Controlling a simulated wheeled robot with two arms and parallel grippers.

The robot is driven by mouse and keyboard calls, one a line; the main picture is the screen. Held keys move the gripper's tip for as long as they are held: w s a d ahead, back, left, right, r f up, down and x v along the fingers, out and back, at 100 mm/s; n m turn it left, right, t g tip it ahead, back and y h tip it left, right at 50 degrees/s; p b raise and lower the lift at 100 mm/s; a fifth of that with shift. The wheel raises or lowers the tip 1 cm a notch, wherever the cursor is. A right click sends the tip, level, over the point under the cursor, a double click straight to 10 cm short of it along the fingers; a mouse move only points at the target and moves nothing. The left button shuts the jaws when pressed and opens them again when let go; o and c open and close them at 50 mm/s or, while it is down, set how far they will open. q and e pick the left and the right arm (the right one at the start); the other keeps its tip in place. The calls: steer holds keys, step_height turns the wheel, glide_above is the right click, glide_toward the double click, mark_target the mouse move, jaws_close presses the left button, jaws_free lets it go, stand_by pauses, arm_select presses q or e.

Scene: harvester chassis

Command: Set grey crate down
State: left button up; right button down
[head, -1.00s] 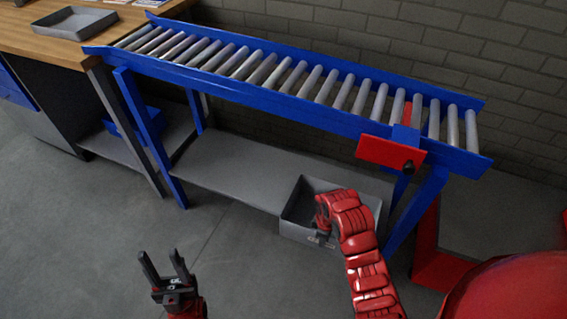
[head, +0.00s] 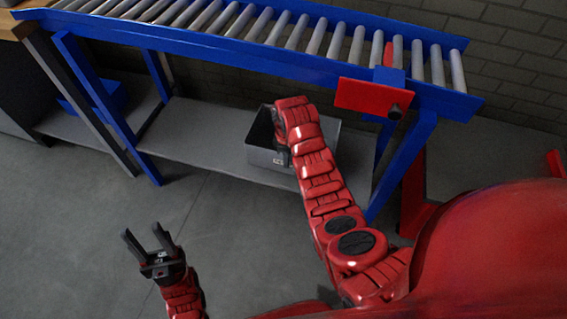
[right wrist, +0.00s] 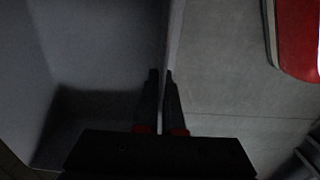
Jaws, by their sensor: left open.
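The grey crate (head: 265,159) is an open box in the head view, over the right part of the grey lower shelf (head: 195,138) under the roller conveyor. It looks roughly level; I cannot tell whether its base touches the shelf. My right arm reaches to its near side and hides part of its inside. In the right wrist view, my right gripper (right wrist: 161,76) has its fingers closed on either side of the crate's wall (right wrist: 172,35). The crate's inside that shows there looks empty. My left gripper (head: 148,243) is open and empty above the floor at lower left.
The blue conveyor (head: 250,50) with metal rollers runs above the shelf. A red plate (head: 360,96) hangs on its front. A blue leg (head: 402,165) stands right of the crate. A blue bin (head: 95,97) is at left. The shelf left of the crate is clear.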

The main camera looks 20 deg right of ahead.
steer(key=shift+w+a, duration=0.15)
steer(key=shift+w, duration=1.05)
step_height(320, 180, down, 4)
steer(key=shift+w+r+b, duration=0.1)
steer(key=shift+r+b, duration=0.05)
steer(key=shift+b, duration=0.75)
steer(key=shift+r, duration=0.1)
steer(key=c, duration=1.4)
jaws_free()
steer(key=shift+c, duration=0.2)
steer(key=o, duration=0.4)
